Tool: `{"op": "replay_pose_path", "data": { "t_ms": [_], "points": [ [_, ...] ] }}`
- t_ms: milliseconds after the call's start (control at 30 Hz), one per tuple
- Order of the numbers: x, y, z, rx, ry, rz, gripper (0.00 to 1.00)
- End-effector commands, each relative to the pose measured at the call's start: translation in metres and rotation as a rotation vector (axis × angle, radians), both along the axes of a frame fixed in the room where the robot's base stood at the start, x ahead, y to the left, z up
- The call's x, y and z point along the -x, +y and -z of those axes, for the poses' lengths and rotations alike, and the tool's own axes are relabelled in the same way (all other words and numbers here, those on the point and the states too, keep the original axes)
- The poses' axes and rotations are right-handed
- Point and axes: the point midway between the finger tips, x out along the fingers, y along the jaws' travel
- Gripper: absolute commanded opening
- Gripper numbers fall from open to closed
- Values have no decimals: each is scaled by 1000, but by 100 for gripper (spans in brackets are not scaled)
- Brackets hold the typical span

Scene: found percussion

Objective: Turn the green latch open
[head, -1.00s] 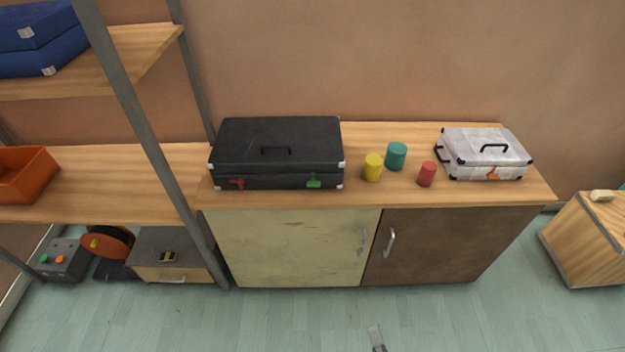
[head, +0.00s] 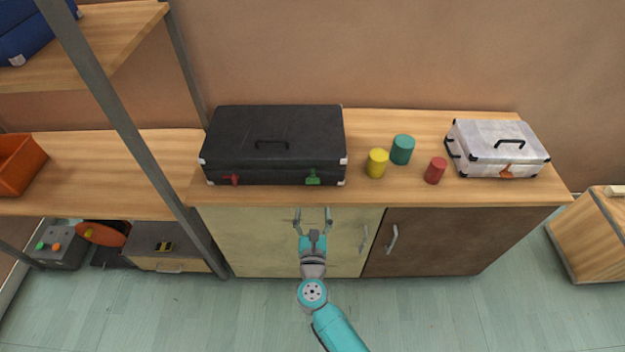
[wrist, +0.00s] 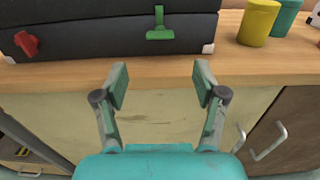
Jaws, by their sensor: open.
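The green latch (head: 312,177) is on the front of the black case (head: 275,146), near its right end. In the wrist view the green latch (wrist: 160,27) has an upright stem above a horizontal bar. A red latch (head: 231,179) is on the same front, near the left end. My gripper (head: 313,212) is open and empty, in front of the cabinet just below the countertop edge. In the wrist view my gripper (wrist: 160,88) has its fingers spread, with the green latch ahead between them and apart from them.
Yellow (head: 377,163), teal (head: 402,149) and red (head: 436,170) cylinders stand right of the black case. A white case (head: 497,148) lies farther right on the countertop (head: 400,195). A metal shelf post (head: 130,135) rises at the left. The floor in front is clear.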

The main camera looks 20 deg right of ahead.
Motion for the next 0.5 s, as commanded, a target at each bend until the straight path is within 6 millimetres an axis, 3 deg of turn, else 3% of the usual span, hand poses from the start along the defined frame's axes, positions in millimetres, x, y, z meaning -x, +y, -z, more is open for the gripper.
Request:
{"op": "replay_pose_path", "data": {
  "t_ms": [167,500],
  "points": [
    [-16,-5,0,-6,-2,3,71],
    [-72,-24,-1,-3,-2,3,71]
  ]
}}
